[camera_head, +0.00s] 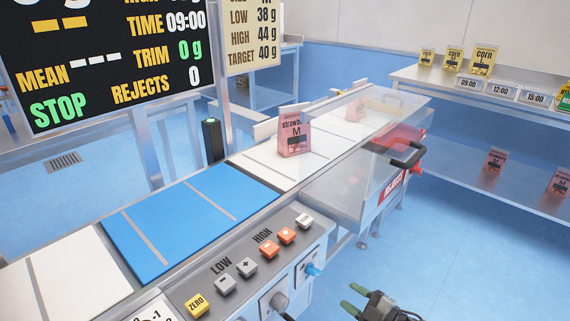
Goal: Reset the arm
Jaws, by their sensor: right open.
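My right gripper (366,300) shows at the bottom edge of the head view, right of the control panel. Its two green-tipped fingers are apart, with nothing between them. It hangs over the blue floor, clear of the machine. My left gripper is not in view. A pink strawberry pouch marked M (294,133) stands upright on the white belt (268,169) behind the blue weighing section (172,222). Another pink pouch (355,108) stands farther along, behind the clear cover.
The control panel (250,265) has several buttons and a knob. A clear-walled rejects box (385,175) with a black handle (404,155) is on the machine's right side. Shelves at right hold corn pouches (483,61) and pink pouches (494,161). A display board (100,65) stands at left. Floor at lower right is free.

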